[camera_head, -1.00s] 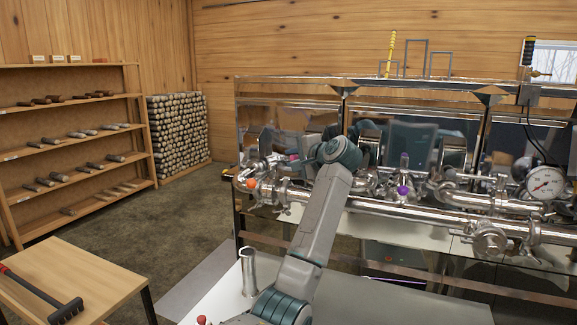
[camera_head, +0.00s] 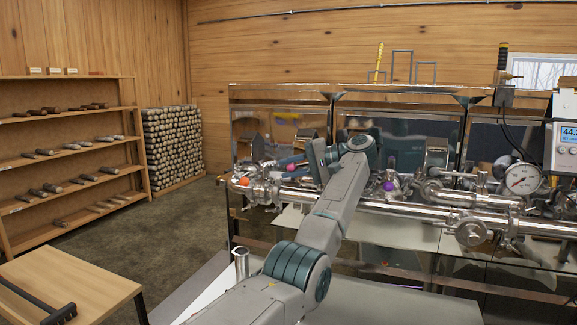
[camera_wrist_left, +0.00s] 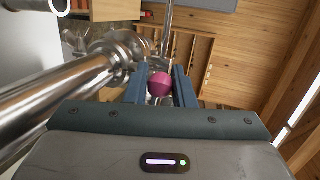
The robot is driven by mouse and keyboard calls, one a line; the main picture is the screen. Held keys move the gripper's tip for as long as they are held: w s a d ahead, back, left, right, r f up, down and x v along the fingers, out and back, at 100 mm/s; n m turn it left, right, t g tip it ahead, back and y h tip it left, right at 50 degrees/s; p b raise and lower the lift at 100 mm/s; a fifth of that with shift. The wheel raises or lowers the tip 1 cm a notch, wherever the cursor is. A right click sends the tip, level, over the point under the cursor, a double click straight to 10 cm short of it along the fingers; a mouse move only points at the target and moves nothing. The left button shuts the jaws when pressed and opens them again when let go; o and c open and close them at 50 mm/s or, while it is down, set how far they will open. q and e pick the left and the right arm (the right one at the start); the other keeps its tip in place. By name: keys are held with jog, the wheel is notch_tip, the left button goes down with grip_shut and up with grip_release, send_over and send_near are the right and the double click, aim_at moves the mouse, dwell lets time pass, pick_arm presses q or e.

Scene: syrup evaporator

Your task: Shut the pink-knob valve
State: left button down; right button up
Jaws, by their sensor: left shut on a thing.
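The pink knob (camera_wrist_left: 159,86) is a round magenta ball in the left wrist view, between the two blue-grey fingers of my left gripper (camera_wrist_left: 160,71). The fingers are closed on its sides. In the head view the pink knob (camera_head: 291,167) is a small spot at the left gripper's tip (camera_head: 286,164), above the left end of the steel pipework. The rest of that valve is mostly hidden by the gripper. My right gripper does not show.
An orange knob (camera_head: 244,181) sits left of the pink one, and a purple knob (camera_head: 389,186) to the right. A pressure gauge (camera_head: 522,179) stands farther right. Steel pipe (camera_wrist_left: 50,95) runs close beside the left gripper. A wooden table (camera_head: 75,285) is at lower left.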

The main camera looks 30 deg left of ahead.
pick_arm(q)
jog(key=shift+s+d+r, duration=0.1)
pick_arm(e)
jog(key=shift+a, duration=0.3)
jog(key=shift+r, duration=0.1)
pick_arm(q)
jog(key=c, duration=1.2)
grip_release()
jog(key=shift+c, duration=0.2)
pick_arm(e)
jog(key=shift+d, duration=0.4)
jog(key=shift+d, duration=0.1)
